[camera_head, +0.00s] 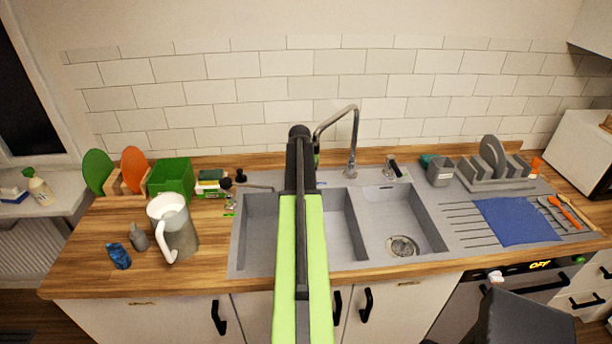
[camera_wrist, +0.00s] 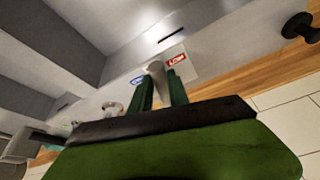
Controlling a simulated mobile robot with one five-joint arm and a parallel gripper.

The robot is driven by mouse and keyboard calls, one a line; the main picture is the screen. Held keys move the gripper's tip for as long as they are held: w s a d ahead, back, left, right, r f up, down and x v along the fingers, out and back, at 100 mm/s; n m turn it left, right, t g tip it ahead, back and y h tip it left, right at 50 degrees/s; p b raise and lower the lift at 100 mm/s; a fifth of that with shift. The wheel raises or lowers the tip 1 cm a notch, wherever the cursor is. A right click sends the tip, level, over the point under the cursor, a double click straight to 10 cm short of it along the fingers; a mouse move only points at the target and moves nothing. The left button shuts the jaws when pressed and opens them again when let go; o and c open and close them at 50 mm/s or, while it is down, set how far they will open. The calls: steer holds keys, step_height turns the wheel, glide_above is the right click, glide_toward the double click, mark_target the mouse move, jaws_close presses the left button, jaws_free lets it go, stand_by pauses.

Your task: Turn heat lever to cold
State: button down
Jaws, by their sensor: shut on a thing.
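The heat lever (camera_wrist: 155,69) is a small pale grey handle on the grey sink panel, seen in the wrist view. The lever's lower part is hidden between the fingers. In the head view my arm covers the lever and the gripper.
The grey sink (camera_head: 349,266) spans the middle of the wooden counter (camera_head: 95,265). A tall tap (camera_head: 353,140) rises close to the right of my arm. A blue cloth (camera_head: 517,221) lies on the drainer.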

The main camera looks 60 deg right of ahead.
steer(key=shift+s, duration=0.2)
steer(key=c, duration=1.3)
jaws_free()
steer(key=shift+w, duration=0.2)
steer(key=shift+r, duration=0.15)
steer(key=p+v, duration=0.3)
steer(key=shift+r, duration=0.1)
steer(key=s+a, duration=0.1)
steer(key=a, duration=0.2)
steer(key=s+a, duration=0.1)
steer(key=a, duration=0.3)
steer(key=s+a, duration=0.2)
steer(key=a, duration=0.2)
steer(key=shift+a+f, duration=0.2)
steer(key=shift+f, duration=0.1)
steer(key=shift+w, duration=0.1)
